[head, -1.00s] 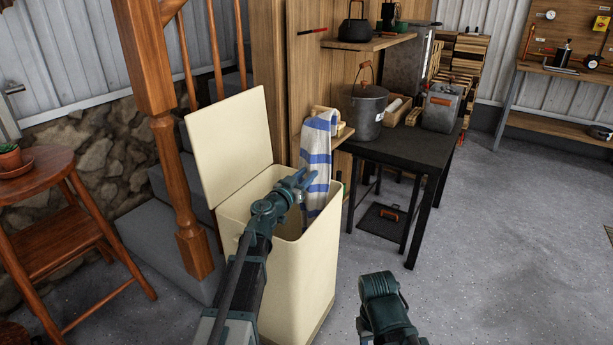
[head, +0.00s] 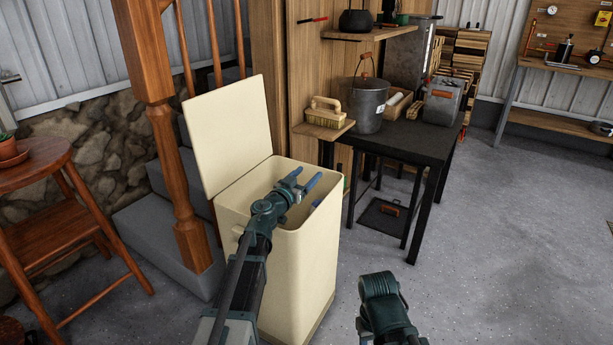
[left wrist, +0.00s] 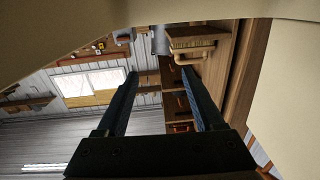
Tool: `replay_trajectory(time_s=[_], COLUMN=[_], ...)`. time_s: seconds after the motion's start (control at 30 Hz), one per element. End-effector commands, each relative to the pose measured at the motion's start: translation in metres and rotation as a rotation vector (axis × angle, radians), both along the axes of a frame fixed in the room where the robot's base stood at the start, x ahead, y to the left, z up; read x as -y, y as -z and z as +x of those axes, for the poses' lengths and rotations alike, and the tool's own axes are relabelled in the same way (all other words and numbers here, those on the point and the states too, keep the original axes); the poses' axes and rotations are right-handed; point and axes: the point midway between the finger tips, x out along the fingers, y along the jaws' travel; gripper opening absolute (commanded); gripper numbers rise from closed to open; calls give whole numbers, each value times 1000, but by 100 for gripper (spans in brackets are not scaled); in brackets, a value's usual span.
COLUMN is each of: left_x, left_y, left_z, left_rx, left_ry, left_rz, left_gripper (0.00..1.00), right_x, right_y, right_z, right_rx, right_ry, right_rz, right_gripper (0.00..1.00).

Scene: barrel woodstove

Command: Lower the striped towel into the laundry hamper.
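The cream laundry hamper (head: 296,275) stands upright with its lid (head: 229,133) raised at the back left. My left gripper (head: 304,181) is at the hamper's opening, its two fingers apart. In the left wrist view, the left gripper (left wrist: 160,82) has nothing between its fingers. A small blue patch of the striped towel (head: 315,204) shows inside the hamper below the fingers. The rest of the towel is hidden by the hamper walls and my arm. Part of my right arm shows at the bottom, but its gripper does not.
A small shelf (head: 322,131) with a brush (head: 325,111) is just behind the hamper. A black table (head: 415,143) with a metal pot (head: 369,105) stands to the right. A wooden stool (head: 40,190) and stair post (head: 165,130) are left. The floor at right is clear.

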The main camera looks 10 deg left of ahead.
Motion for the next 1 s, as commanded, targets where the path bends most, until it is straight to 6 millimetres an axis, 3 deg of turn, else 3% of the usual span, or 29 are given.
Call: replay_trajectory(time_s=[0.27, 0.47, 1.0], left_x=[0, 0, 0], left_y=[-1, -14, -90], left_z=[0, 0, 0], left_rx=[0, 0, 0], left_ry=[0, 0, 0], left_rz=[1, 1, 0], left_gripper=[69, 69, 69], right_x=[0, 0, 0], right_y=[-2, -14, -89], right_z=[0, 0, 0], right_rx=[0, 0, 0], right_ry=[0, 0, 0], right_rz=[0, 0, 0], right_gripper=[50, 50, 50])
